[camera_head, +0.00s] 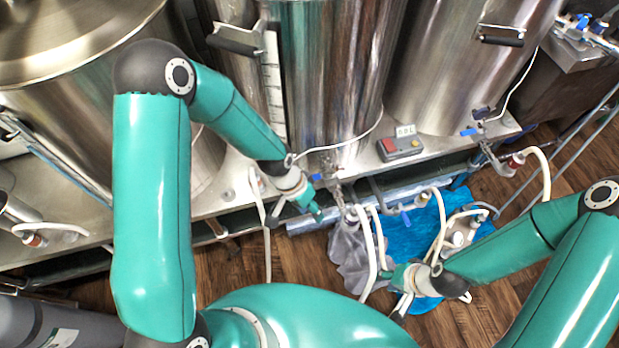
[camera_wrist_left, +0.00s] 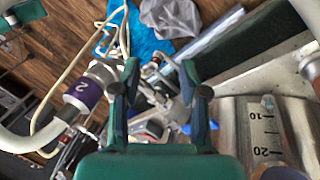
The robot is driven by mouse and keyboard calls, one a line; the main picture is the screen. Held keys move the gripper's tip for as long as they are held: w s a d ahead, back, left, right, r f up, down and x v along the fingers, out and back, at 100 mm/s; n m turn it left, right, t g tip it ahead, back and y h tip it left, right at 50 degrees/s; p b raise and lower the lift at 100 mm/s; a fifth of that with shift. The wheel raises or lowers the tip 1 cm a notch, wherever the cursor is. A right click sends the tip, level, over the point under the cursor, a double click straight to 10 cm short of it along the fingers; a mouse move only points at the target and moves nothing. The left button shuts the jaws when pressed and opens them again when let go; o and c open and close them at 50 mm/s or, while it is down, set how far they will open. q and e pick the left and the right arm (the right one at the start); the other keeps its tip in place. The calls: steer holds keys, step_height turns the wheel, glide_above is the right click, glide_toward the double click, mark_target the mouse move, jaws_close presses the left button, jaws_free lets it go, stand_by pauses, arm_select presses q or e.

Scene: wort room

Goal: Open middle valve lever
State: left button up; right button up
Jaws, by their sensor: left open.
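The middle kettle (camera_head: 325,70) is a tall steel vessel with a valve (camera_head: 334,182) low at its front, above the bench edge. A small blue lever (camera_head: 317,177) sits at this valve. My left gripper (camera_head: 297,216) is open and empty, just left of and in front of the lever, with no clear contact. In the left wrist view the open fingers of my left gripper (camera_wrist_left: 160,85) frame metal fittings, and a small blue part (camera_wrist_left: 187,129) shows near the right finger. My right gripper (camera_head: 396,291) is low by the hoses, its fingers apart.
White hoses (camera_head: 373,245) hang below the valves. A blue cloth (camera_head: 420,240) and a grey cloth (camera_head: 350,255) lie below. A control box (camera_head: 400,145) stands on the bench. The right kettle (camera_head: 455,70) has another blue lever (camera_head: 468,132). A level scale (camera_wrist_left: 263,130) is close at right.

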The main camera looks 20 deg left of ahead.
mark_target(316, 177)
arm_select(q)
steer(key=w+a+r+m+y+b, duration=0.1)
steer(key=w+r+m+y+b, duration=0.25)
steer(key=r, duration=0.55)
steer(key=w+a+r+m+b, duration=0.2)
steer(key=w+r+m, duration=0.2)
steer(key=w+r, duration=0.3)
steer(key=f, duration=0.5)
steer(key=f+b, duration=0.1)
steer(key=f, duration=0.4)
steer(key=s+f, duration=0.1)
steer(key=f, duration=0.4)
steer(key=shift+f+b, duration=0.15)
steer(key=shift+b, duration=0.25)
arm_select(e)
step_height(316, 177, down, 9)
steer(key=shift+r, duration=0.15)
arm_select(q)
jaws_close()
